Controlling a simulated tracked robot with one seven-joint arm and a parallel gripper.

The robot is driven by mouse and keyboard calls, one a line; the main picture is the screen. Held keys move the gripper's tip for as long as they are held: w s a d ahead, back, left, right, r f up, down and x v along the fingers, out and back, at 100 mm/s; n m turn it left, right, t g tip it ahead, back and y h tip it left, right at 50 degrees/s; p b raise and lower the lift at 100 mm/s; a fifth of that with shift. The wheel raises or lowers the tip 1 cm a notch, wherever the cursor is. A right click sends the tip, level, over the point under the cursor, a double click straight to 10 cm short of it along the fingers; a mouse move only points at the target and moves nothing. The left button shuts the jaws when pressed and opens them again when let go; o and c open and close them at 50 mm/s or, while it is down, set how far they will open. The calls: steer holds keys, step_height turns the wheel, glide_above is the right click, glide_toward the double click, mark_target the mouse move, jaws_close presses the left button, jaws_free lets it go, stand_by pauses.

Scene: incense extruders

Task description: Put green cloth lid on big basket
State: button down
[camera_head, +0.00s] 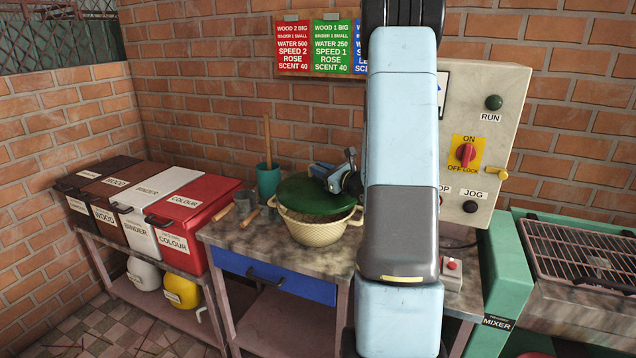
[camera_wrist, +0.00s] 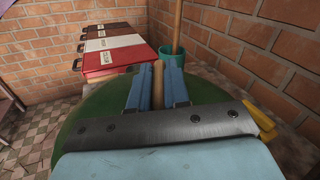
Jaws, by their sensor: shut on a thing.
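The big basket (camera_head: 318,229), cream and woven with two side handles, stands on the grey worktable. The round green cloth lid (camera_head: 305,194) lies over the basket's mouth, roughly level; the basket's front rim shows below it. I cannot tell whether the lid touches the rim all round. My gripper (camera_head: 325,172) is above the lid, its blue fingers shut. In the wrist view, the fingers (camera_wrist: 158,82) close on a wooden handle piece (camera_wrist: 158,75) over the green lid (camera_wrist: 95,110). My arm hides the area right of the basket.
A teal pot (camera_head: 268,180) with a wooden stick stands behind the basket. Metal cups and wooden-handled tools (camera_head: 246,210) lie close to its left. Lidded bins (camera_head: 180,225) stand at the left. A control panel (camera_head: 483,130) and a green mixer (camera_head: 505,275) are at the right.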

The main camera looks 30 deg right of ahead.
mark_target(318, 180)
steer(key=shift+w+f, duration=0.65)
steer(key=shift+f, duration=1.6)
steer(key=c, duration=1.1)
jaws_free()
